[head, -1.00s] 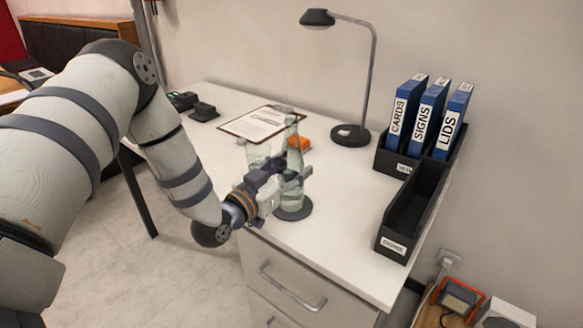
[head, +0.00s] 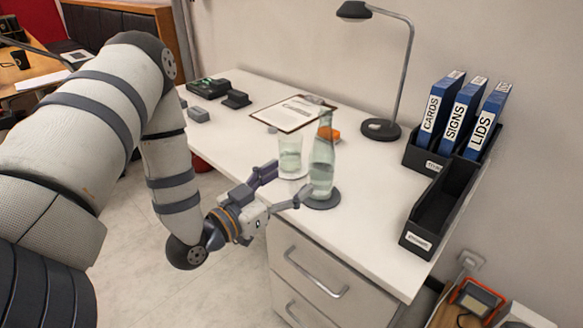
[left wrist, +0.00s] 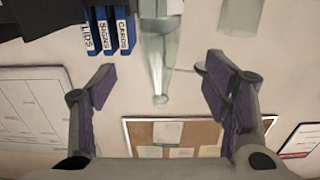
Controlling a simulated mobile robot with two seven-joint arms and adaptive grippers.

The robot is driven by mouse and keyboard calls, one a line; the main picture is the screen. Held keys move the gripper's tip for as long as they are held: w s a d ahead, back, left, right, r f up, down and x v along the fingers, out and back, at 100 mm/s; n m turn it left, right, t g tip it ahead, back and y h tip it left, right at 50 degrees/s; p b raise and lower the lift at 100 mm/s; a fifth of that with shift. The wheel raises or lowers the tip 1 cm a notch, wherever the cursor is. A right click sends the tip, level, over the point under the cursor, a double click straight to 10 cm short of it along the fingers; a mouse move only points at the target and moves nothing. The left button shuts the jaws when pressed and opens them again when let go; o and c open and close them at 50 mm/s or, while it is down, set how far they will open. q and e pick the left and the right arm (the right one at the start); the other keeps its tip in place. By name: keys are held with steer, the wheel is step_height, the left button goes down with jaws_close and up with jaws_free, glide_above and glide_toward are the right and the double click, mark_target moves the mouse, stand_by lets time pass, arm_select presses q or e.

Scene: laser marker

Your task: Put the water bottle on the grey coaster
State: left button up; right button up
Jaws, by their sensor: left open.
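The water bottle (head: 322,160) is clear glass and stands upright on the grey coaster (head: 323,200), near the desk's front edge. In the left wrist view the bottle (left wrist: 158,50) shows between the spread fingers, apart from them. My left gripper (head: 289,183) is open and empty, just in front of the bottle and off it. It also shows in the left wrist view (left wrist: 152,85), both fingers wide apart. My right gripper is not in view.
A drinking glass (head: 290,155) stands just left of the bottle. An orange object (head: 329,133) and a clipboard (head: 292,113) lie behind. A lamp (head: 381,129) and black organizers (head: 432,215) with blue binders stand to the right. The desk (head: 375,185) is clear between bottle and organizers.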

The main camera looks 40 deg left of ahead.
arm_select(q)
steer(key=s+d+f+g, duration=0.4)
steer(key=s+f+g, duration=0.2)
steer(key=f, duration=0.4)
steer(key=s+d+f+g, duration=0.5)
steer(key=s+f, duration=0.2)
steer(key=f, duration=0.2)
steer(key=s+d+f+g, duration=0.1)
steer(key=s+g, duration=0.3)
steer(key=s, duration=0.6)
steer(key=s+f+n+g+y, duration=0.1)
steer(key=s+f+g, duration=0.2)
steer(key=s, duration=0.7)
steer(key=shift+s+d+g, duration=0.4)
steer(key=shift+g, duration=0.7)
steer(key=shift+w, duration=0.1)
steer(key=shift+n, duration=0.3)
